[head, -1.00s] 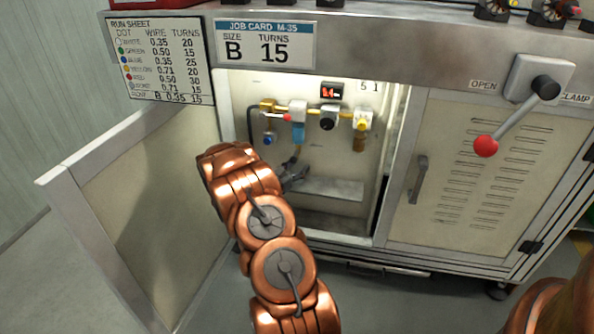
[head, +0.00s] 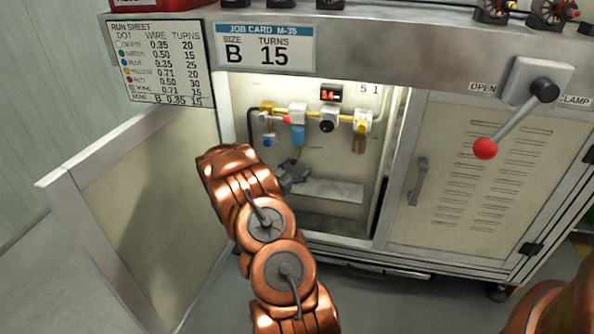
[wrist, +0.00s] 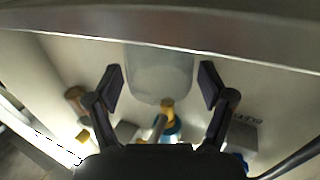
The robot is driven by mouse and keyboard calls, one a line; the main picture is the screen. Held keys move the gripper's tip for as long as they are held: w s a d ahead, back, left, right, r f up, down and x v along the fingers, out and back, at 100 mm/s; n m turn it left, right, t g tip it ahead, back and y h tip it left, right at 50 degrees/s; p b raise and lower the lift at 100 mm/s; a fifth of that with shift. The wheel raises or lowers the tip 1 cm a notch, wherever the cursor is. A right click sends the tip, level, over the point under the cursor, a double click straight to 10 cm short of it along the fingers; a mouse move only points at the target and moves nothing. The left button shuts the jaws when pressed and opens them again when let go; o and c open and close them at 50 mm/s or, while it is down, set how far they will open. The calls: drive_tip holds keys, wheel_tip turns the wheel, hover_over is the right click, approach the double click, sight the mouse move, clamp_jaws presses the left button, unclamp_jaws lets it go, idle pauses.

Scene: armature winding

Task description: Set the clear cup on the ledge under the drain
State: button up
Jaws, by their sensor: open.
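A pale, translucent rounded shape that looks like the clear cup (wrist: 160,75) shows in the wrist view between my fingers, against the ledge edge (wrist: 160,42). My gripper (wrist: 159,87) is open, with a finger on each side of it and gaps visible. I cannot tell whether the cup's base rests on the ledge. In the head view my gripper (head: 293,175) is small, inside the open cabinet at the left end of the grey ledge (head: 335,190). I cannot make out the cup there. The drain above is a filter bowl (head: 298,138) on the valve row.
An open cabinet door (head: 140,200) stands left of my arm. A closed vented door (head: 470,170) is on the right, below a red-knobbed lever (head: 486,147). Valves, a black knob (head: 327,125) and a red readout (head: 331,92) line the back wall.

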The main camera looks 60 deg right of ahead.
drive_tip(key=a+p, duration=0.1)
drive_tip(key=a, duration=0.4)
drive_tip(key=shift+w+a+p, duration=0.15)
drive_tip(key=shift+a+p, duration=0.25)
drive_tip(key=shift+a, duration=0.85)
